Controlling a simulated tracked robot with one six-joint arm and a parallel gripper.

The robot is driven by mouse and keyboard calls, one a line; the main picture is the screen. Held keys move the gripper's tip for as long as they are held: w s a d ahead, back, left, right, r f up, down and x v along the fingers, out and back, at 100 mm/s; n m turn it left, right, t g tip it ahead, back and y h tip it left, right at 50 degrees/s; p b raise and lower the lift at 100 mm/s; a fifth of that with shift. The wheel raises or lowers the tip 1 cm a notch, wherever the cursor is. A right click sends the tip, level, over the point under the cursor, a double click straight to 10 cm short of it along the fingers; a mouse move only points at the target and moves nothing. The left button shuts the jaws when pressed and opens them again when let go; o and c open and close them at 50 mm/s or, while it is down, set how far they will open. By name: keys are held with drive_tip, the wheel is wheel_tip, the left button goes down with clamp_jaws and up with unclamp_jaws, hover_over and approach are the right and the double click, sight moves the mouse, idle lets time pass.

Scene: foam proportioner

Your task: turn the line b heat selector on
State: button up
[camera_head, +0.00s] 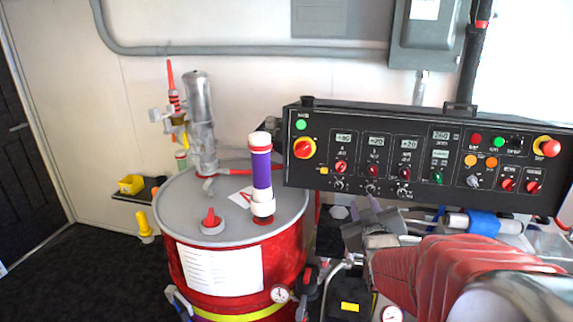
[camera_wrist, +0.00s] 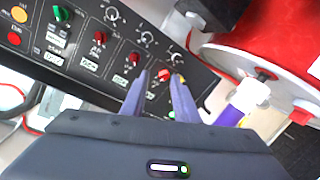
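The black control panel (camera_head: 300,180) carries a row of heat controls with small displays above them. Three red selectors are in the row: left (camera_head: 341,167), middle (camera_head: 373,170) and right (camera_head: 404,174). Their labels are too small to read, so I cannot tell which is line B. My gripper (camera_head: 364,208) is below the panel, its fingers open and empty. In the wrist view the panel appears roughly upside down. There my gripper (camera_wrist: 162,75) frames the left selector (camera_wrist: 163,74) between its fingertips; contact is not evident. The middle selector (camera_wrist: 134,58) lies outside the fingers.
A green selector (camera_head: 437,177) and small silver knobs (camera_head: 372,187) are close to the red selectors. The red drum (camera_head: 190,255) with a purple-banded tube (camera_head: 262,173) stands left of my arm.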

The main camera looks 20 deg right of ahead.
drive_tip(key=shift+t+h, duration=0.6)
drive_tip(key=shift+h, duration=0.2)
drive_tip(key=d, duration=0.3)
drive_tip(key=d+r, duration=0.1)
drive_tip(key=shift+s+d, duration=0.35)
drive_tip(key=shift+d, duration=0.05)
